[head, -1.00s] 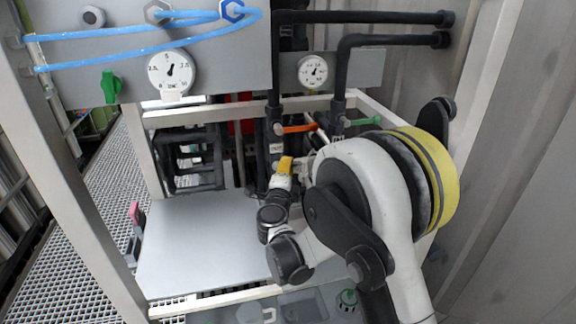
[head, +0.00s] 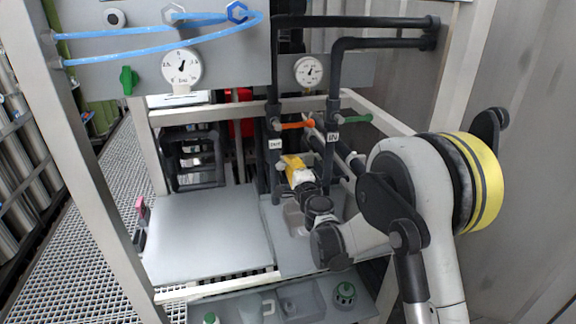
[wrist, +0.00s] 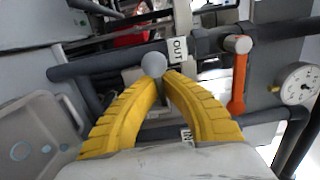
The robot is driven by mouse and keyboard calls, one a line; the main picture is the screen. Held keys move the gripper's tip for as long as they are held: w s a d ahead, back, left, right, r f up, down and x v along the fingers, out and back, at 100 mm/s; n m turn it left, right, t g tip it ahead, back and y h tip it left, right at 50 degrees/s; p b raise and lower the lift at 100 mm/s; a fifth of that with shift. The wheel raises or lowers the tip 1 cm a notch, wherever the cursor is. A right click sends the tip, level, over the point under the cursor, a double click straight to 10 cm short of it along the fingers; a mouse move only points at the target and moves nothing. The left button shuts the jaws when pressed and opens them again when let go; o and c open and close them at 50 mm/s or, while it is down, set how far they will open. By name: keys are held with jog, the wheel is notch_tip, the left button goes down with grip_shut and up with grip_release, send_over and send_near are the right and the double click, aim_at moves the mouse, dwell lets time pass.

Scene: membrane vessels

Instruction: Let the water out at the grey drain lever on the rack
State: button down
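My gripper (wrist: 162,76) has two yellow ribbed fingers that arch together, with their tips close to each other. A round grey knob (wrist: 153,65) shows right at the tips; it looks like the end of a grey valve or lever, and the rest is hidden by the fingers. I cannot tell whether anything is pinched between them. In the head view my gripper (head: 291,166) is low in front of the rack's black pipes, beside a small grey knob (head: 280,166).
An orange lever (wrist: 239,82) sits right of the fingers near a gauge (wrist: 299,84). A green lever (head: 357,118) is further right in the head view. Black pipes run close around the gripper. A grey basin (wrist: 35,125) lies to the left. A flat grey panel (head: 200,235) is clear.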

jog(key=shift+s+d+n+g+y, duration=0.2)
jog(key=shift+n+g+y, duration=0.15)
jog(key=shift+n+y, duration=0.35)
jog(key=shift+s+d+n+g+y, duration=0.15)
jog(key=shift+n+g+y, duration=0.25)
jog(key=shift+y, duration=0.5)
jog(key=c, duration=1.6)
grip_release()
jog(key=shift+o, duration=0.2)
jog(key=v, duration=1.2)
jog(key=shift+w+d, duration=0.1)
